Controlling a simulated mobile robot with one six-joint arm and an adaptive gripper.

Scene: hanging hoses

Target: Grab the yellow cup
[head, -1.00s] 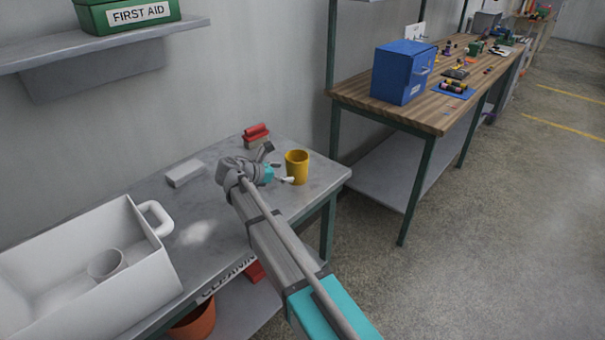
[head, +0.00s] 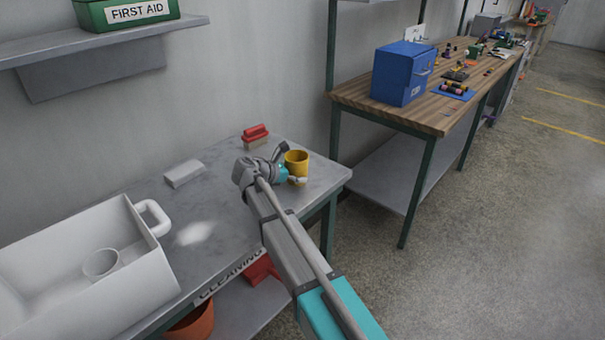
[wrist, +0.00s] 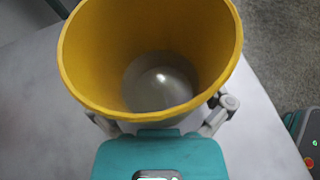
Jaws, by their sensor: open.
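The yellow cup (head: 297,163) stands upright near the right end of the grey metal table. In the wrist view the cup (wrist: 85,60) fills the upper middle, seen from above, and its inside looks empty with a shiny grey bottom. My gripper (head: 296,178) is at the cup, low on its near side. In the wrist view my gripper (wrist: 160,105) is open, with one finger on each side of the cup. The fingertips are partly hidden behind the cup, so I cannot tell whether they touch it.
A red-topped brush (head: 255,136) and a pale block (head: 184,173) lie on the grey table (head: 215,205). A white bin (head: 150,275) holding a white cup (head: 102,264) stands at the left. A wooden workbench (head: 375,103) with a blue box (head: 402,75) is beyond, at the right.

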